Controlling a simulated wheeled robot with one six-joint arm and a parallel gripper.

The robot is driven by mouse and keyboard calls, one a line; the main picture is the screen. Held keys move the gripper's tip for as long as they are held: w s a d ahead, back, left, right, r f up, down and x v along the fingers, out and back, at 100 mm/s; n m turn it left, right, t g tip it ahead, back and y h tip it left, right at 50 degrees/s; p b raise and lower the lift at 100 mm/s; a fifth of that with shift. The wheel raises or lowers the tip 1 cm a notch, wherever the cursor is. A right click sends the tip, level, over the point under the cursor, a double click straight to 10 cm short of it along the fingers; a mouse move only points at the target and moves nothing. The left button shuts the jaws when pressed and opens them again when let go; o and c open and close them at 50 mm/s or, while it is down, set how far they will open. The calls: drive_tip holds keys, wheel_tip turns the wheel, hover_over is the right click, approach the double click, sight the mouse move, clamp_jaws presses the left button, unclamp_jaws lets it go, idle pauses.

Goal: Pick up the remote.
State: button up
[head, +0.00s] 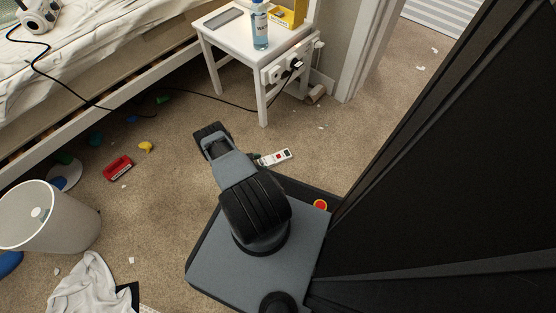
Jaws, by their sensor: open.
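A white remote (275,157) with small red and dark marks lies on the carpet just beyond my base, to the right of my arm. Its left end is close to or partly hidden by my arm. My gripper (210,131) is at the end of my arm, up and to the left of the remote. It is open, with nothing seen in it, and it is apart from the remote.
A white side table (225,28) holding a bottle (260,25) stands behind, with a power strip (288,65) and cable. A bed (100,50) is at left. A red object (117,167), a yellow piece (146,147), a bin (50,220) and cloth (92,285) lie left. Carpet near the remote is mostly clear.

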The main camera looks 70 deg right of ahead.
drive_tip(key=shift+s+d+f, duration=0.15)
drive_tip(key=shift+s+d, duration=0.15)
drive_tip(key=shift+d, duration=0.05)
drive_tip(key=shift+c, duration=0.3)
drive_tip(key=c, duration=0.6)
